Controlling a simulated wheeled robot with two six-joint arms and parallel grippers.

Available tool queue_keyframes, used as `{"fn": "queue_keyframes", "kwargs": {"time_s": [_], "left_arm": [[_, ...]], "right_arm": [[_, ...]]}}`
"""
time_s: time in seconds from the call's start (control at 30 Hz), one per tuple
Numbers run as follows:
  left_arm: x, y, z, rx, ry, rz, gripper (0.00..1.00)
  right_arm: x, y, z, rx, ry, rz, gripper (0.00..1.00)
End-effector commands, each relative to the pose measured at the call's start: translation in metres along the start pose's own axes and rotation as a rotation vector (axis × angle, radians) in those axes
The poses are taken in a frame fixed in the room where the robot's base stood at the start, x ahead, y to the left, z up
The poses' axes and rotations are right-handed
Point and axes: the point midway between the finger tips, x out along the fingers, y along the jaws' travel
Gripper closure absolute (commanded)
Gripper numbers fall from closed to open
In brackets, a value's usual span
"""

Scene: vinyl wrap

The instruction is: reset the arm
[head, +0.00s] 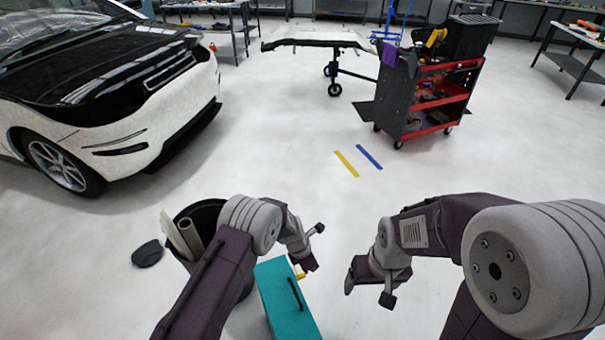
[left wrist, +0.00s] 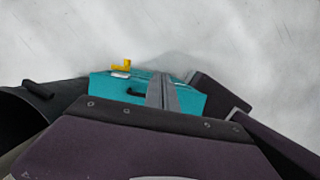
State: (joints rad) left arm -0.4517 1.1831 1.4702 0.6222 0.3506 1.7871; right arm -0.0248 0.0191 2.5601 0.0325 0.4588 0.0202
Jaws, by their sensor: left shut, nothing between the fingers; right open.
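My left gripper (head: 310,263) hangs beside the upper right corner of a teal box in the head view. In the left wrist view its fingers (left wrist: 163,88) are together with nothing between them. My right gripper (head: 368,290) is at the lower middle of the head view. Its fingers are apart and empty, pointing down over bare floor. Both arms are bent and apart from each other.
The teal box (head: 283,303) with a dark handle and a yellow item (head: 300,274) is between my arms. A black bin (head: 199,217) with rolls stands left. A white car (head: 110,95), red tool cart (head: 430,95) and wheeled stand (head: 333,72) are farther off.

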Motion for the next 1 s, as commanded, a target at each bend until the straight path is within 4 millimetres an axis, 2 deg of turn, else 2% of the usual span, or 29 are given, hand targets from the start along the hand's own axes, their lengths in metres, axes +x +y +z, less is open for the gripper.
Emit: {"fn": "queue_keyframes", "kwargs": {"time_s": [0.07,0.13,0.17,0.23,0.27,0.33,0.4,0.47,0.5,0.57,0.6,0.67,0.7,0.8,0.9,1.0], "left_arm": [[0.000,0.001,-0.001,-0.002,0.000,0.000,1.00],[-0.006,0.011,-0.002,-0.017,-0.008,0.014,1.00],[-0.014,0.019,0.001,-0.024,-0.020,0.028,1.00],[-0.043,0.046,0.013,-0.042,-0.063,0.082,1.00],[-0.062,0.059,0.018,-0.054,-0.084,0.110,1.00],[-0.118,0.086,0.015,-0.081,-0.118,0.178,1.00],[-0.174,0.098,-0.005,-0.068,-0.117,0.234,1.00],[-0.215,0.096,-0.029,0.016,-0.089,0.269,1.00],[-0.238,0.089,-0.047,0.102,-0.059,0.288,1.00],[-0.267,0.072,-0.076,0.265,0.001,0.301,1.00],[-0.281,0.057,-0.097,0.395,0.048,0.297,1.00],[-0.296,0.026,-0.128,0.625,0.125,0.267,1.00],[-0.301,0.005,-0.147,0.788,0.173,0.230,1.00],[-0.296,-0.044,-0.184,1.180,0.248,0.096,1.00],[-0.284,-0.081,-0.209,1.513,0.258,-0.062,1.00],[-0.282,-0.090,-0.216,1.745,0.256,-0.132,1.00]], "right_arm": [[0.000,0.000,0.000,0.000,0.000,0.000,0.19],[0.000,0.000,0.000,0.000,0.000,0.000,0.19],[0.000,0.000,0.000,0.000,0.000,0.000,0.19],[0.000,0.000,0.000,0.000,0.000,0.000,0.19],[0.000,0.000,0.000,0.000,0.000,0.000,0.19],[0.000,0.000,0.000,0.000,0.000,0.000,0.19],[0.000,0.000,0.000,0.000,0.000,0.000,0.19],[0.000,0.000,0.000,0.000,0.000,0.000,0.19],[0.000,0.000,0.000,0.000,0.000,0.000,0.19],[0.000,0.000,0.000,0.000,0.000,0.000,0.19],[0.000,0.000,0.000,0.000,0.000,0.000,0.19],[0.000,0.000,0.000,0.000,0.000,0.000,0.19],[0.000,0.000,0.000,0.000,0.000,0.000,0.19],[0.000,0.000,0.000,0.000,0.000,0.000,0.19],[0.000,0.000,0.000,0.000,0.000,0.000,0.19],[0.000,0.000,0.000,0.000,0.000,0.000,0.19]]}}
